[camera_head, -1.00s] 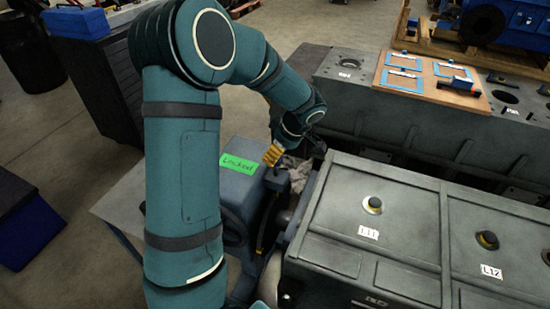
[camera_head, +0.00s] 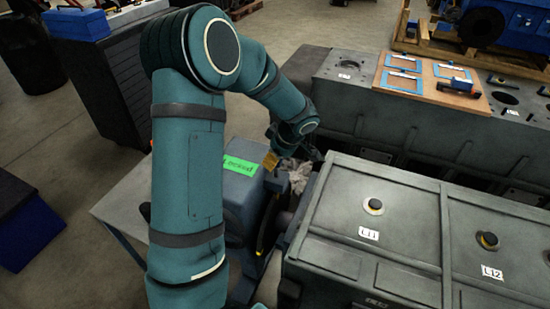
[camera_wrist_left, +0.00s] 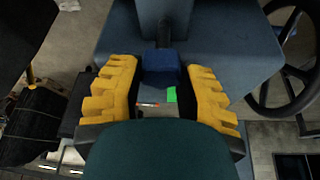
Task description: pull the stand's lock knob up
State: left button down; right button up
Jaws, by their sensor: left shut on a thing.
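The blue-grey stand (camera_head: 236,200) carries a green label (camera_head: 240,166) reading "Locked". My left gripper (camera_head: 270,160) reaches over the stand's right side from above, its yellow fingers pointing down. In the left wrist view my left gripper (camera_wrist_left: 160,85) has one yellow finger on each side of a small blue block (camera_wrist_left: 162,64), which I take for the lock knob. The gripper is shut on it. In the head view the fingers hide the knob, so I cannot tell its height. My right gripper is not in view.
A grey engine cover (camera_head: 400,225) with caps marked L11 and L12 stands close right of the stand. Behind it is a long engine block (camera_head: 345,105) with a wooden board (camera_head: 432,88) on top. A dark cabinet (camera_head: 95,85) stands at the back left.

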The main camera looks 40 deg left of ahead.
pick_arm(q)
jog(key=shift+r, duration=1.95)
jog(key=shift+a, duration=0.1)
jog(key=c, duration=0.5)
grip_release()
jog(key=v, duration=1.2)
